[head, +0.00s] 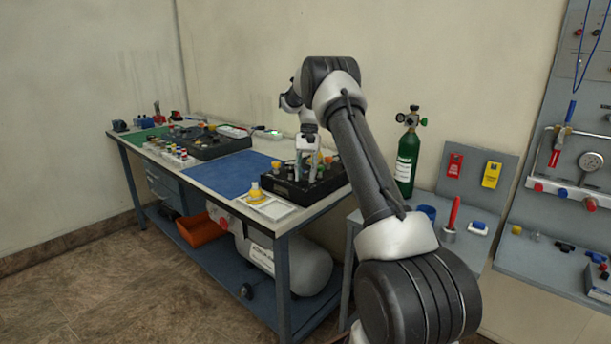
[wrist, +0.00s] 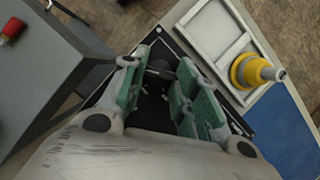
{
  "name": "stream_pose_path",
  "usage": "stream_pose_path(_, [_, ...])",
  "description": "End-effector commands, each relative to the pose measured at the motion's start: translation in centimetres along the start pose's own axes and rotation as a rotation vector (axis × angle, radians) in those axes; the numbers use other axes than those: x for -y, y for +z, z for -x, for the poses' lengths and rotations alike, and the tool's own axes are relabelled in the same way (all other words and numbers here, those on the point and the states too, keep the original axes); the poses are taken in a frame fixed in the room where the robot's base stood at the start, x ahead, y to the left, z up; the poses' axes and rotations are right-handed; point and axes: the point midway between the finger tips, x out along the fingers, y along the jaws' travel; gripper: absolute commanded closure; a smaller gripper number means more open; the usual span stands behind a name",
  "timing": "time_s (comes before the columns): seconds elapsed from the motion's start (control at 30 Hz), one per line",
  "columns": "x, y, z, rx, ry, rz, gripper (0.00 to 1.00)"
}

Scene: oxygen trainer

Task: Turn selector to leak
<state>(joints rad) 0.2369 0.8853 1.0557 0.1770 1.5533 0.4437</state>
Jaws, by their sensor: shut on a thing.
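The black trainer box (head: 285,187) sits on the near right end of the bench, with several coloured knobs on top. My gripper (head: 307,176) points down over the box, its light fingers at the top panel. In the wrist view my gripper (wrist: 158,66) has green pads on both sides of a dark round knob (wrist: 160,70), which looks like the selector. It is shut on that knob. The knob's pointer and the leak marking cannot be made out. The fingers hide the knob in the head view.
A white tray (head: 272,211) with a yellow piece (head: 256,193) lies at the box's front left. A blue mat (head: 218,172) is clear. A green cylinder (head: 406,160) stands behind to the right. A grey side table (head: 466,240) holds a red tool.

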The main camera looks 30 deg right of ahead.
Motion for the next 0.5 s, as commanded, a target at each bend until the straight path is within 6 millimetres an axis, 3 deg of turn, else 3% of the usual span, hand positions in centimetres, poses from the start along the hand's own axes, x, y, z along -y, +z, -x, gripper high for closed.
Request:
stream_pose_path(0.23, [0.0,0.02,-0.02,0.001,0.0,0.0,0.94])
stream_pose_path(0.27, [0.0,0.02,-0.02,0.001,0.0,0.0,0.66])
stream_pose_path(0.3, [0.0,0.02,-0.02,0.001,0.0,0.001,0.61])
stream_pose_path(0.5, [0.0,0.01,-0.01,0.0,0.0,0.001,0.61])
